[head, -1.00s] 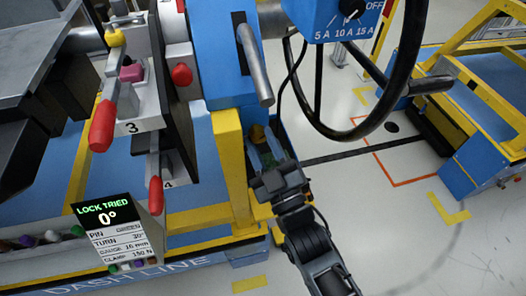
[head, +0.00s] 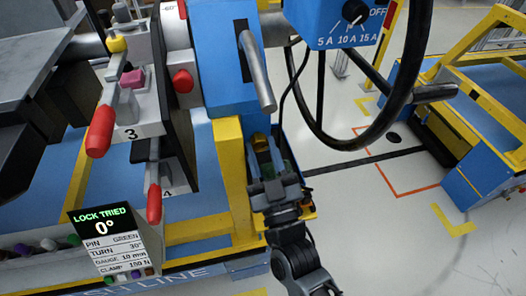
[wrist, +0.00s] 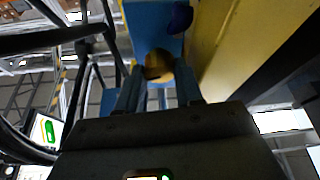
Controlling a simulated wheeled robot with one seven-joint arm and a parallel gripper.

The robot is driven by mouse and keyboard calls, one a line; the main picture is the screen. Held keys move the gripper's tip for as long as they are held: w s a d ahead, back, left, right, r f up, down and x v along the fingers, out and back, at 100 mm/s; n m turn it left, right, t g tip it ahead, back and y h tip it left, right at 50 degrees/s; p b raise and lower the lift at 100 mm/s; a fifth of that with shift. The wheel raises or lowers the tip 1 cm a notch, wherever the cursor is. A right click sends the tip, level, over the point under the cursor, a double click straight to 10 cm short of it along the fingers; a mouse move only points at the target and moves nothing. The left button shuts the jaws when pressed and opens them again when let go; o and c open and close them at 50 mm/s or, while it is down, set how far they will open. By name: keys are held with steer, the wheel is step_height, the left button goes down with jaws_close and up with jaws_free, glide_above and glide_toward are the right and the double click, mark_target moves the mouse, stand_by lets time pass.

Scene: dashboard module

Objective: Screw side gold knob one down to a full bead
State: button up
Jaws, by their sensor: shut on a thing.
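The gold knob (wrist: 158,65) is round and sits between the fingertips of my gripper (wrist: 157,78) in the wrist view. The gripper is shut on it. In the head view the knob (head: 260,139) shows as a small yellowish piece low beside the yellow post, with my gripper (head: 262,154) reaching up to it from below. The fingers hide part of the knob. Its thread and any bead at its base cannot be made out.
A dark blue knob (wrist: 180,17) is just beyond the gold one, near a yellow post (head: 232,170). A black steering wheel (head: 365,140) hangs to the right. Red-handled clamps (head: 101,130) stand at left. A display (head: 105,222) reads LOCK TRIED 0°. Open floor lies at lower right.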

steer(key=o, duration=0.8)
steer(key=shift+c, duration=0.2)
steer(key=shift+a, duration=0.1)
